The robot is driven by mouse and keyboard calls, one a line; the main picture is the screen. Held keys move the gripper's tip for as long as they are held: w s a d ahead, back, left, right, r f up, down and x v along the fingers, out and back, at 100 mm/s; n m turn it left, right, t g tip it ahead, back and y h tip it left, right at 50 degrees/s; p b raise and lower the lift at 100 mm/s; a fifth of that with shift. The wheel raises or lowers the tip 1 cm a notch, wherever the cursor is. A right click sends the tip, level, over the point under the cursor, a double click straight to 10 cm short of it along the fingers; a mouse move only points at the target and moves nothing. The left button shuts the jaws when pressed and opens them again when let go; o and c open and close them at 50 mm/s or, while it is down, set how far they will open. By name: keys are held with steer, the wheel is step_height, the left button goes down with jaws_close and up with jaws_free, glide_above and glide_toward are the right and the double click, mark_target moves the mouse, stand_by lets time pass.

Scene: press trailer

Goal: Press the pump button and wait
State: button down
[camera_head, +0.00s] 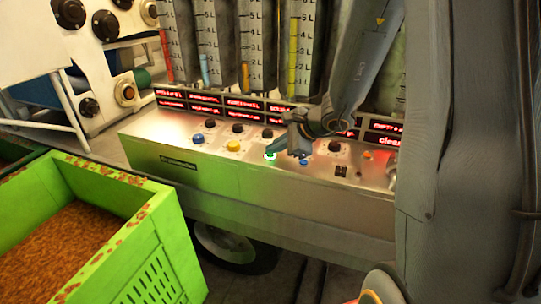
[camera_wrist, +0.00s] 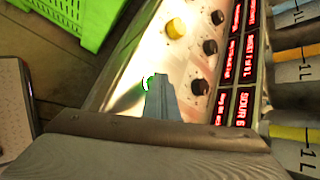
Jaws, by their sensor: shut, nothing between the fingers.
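A sloped metal control panel (camera_head: 190,160) carries a row of buttons and knobs. One button is lit with a green ring (camera_head: 270,156); the ring also shows in the wrist view (camera_wrist: 148,83), partly covered by my fingertips. Which button is the pump's cannot be read from labels. My gripper (camera_head: 274,149) is shut and empty, with its tips at the green-lit button. In the wrist view the closed fingers (camera_wrist: 160,84) reach to the ring's edge. Whether they touch or push it in cannot be told.
A yellow button (camera_head: 233,145), blue buttons (camera_head: 197,138) and several black knobs (camera_head: 238,128) surround the tips. Red text displays (camera_head: 243,103) and graduated cylinders (camera_head: 204,45) with coloured liquid stand behind. A green crate (camera_head: 150,245) of brown granules stands at the front left.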

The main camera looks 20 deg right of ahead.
steer(key=shift+r, duration=0.1)
steer(key=shift+r+p, duration=0.45)
steer(key=shift+r, duration=0.2)
steer(key=shift+r, duration=0.1)
steer(key=shift+r+p, duration=1.8)
steer(key=shift+r, duration=0.6)
steer(key=shift+r, duration=0.1)
step_height(320, 180, up, 10)
steer(key=p, duration=0.7)
